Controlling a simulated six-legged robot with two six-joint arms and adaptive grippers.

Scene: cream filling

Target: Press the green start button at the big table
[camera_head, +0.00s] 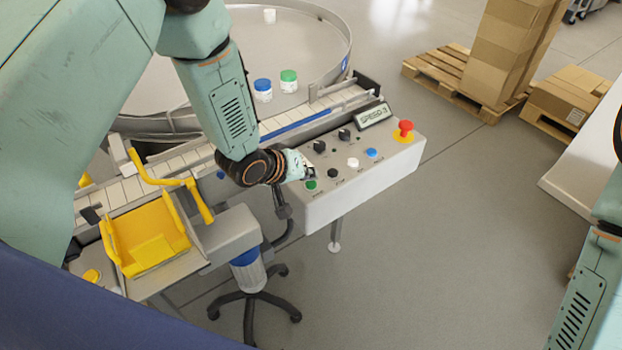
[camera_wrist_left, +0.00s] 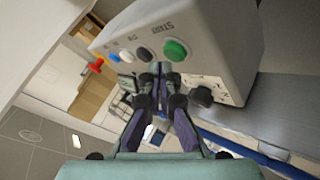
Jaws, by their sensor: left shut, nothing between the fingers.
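The green start button (camera_head: 311,185) sits at the near left end of the control panel (camera_head: 375,180), a pale sloped box beside the conveyor. It also shows in the left wrist view (camera_wrist_left: 176,49), with the word START printed beside it. My left gripper (camera_head: 307,172) is just above and behind the green button in the head view. In the left wrist view my left gripper (camera_wrist_left: 158,72) has its fingers together and empty, and the button is just beyond the tips. I cannot tell whether they touch it. My right gripper is not in view.
Black, white and blue buttons and a red emergency knob (camera_head: 404,130) line the panel. Black selector knobs (camera_head: 345,134) stand behind them. A round table (camera_head: 310,100) holds blue-lidded and green-lidded jars. A yellow bin (camera_head: 148,240) is at left.

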